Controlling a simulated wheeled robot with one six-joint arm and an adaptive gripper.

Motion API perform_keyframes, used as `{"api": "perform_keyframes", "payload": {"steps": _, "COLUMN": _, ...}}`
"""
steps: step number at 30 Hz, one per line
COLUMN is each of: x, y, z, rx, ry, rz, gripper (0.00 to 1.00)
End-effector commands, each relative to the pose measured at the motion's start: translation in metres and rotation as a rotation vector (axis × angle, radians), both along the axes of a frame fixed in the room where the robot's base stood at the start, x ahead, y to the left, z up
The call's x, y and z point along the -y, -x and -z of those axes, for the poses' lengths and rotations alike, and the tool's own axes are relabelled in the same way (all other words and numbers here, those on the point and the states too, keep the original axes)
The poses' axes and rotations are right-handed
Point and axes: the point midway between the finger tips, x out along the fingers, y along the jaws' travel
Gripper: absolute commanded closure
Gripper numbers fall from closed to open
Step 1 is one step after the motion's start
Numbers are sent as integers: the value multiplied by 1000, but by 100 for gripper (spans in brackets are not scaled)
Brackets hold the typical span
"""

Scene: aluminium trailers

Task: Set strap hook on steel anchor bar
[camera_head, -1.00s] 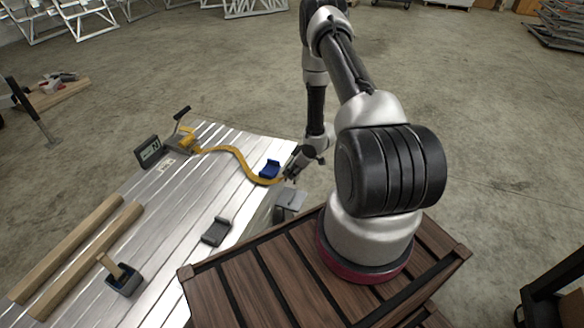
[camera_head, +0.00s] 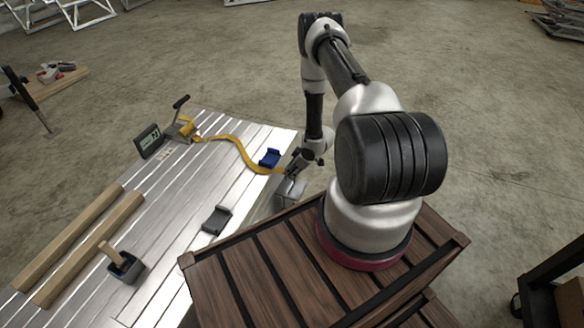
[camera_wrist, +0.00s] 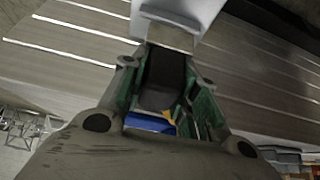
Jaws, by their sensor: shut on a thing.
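The yellow strap (camera_head: 240,149) runs from a ratchet (camera_head: 180,128) across the aluminium trailer bed to my gripper (camera_head: 290,170) at the bed's right edge. My gripper, also in the wrist view (camera_wrist: 163,100), is shut on a dark piece (camera_wrist: 163,78), apparently the strap hook, between its green pads. A pale grey metal bracket (camera_head: 291,191) lies just below the gripper at the bed's side. It seems to be the light block (camera_wrist: 178,14) just beyond the fingertips. I cannot make out the anchor bar itself, or whether the hook touches it.
A blue edge piece (camera_head: 269,158) lies near the strap's end. A dark grey one (camera_head: 217,218) lies nearer. Timber beams (camera_head: 90,240), a mallet in a holder (camera_head: 124,268) and a small display (camera_head: 149,141) are further left. My slatted base borders the bed.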

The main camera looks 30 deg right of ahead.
Motion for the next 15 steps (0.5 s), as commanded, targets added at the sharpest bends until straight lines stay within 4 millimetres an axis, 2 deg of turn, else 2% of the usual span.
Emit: {"api": "perform_keyframes", "payload": {"steps": 15, "x": 0, "y": 0, "z": 35, "rx": 0, "ry": 0, "rz": 0, "gripper": 98}}
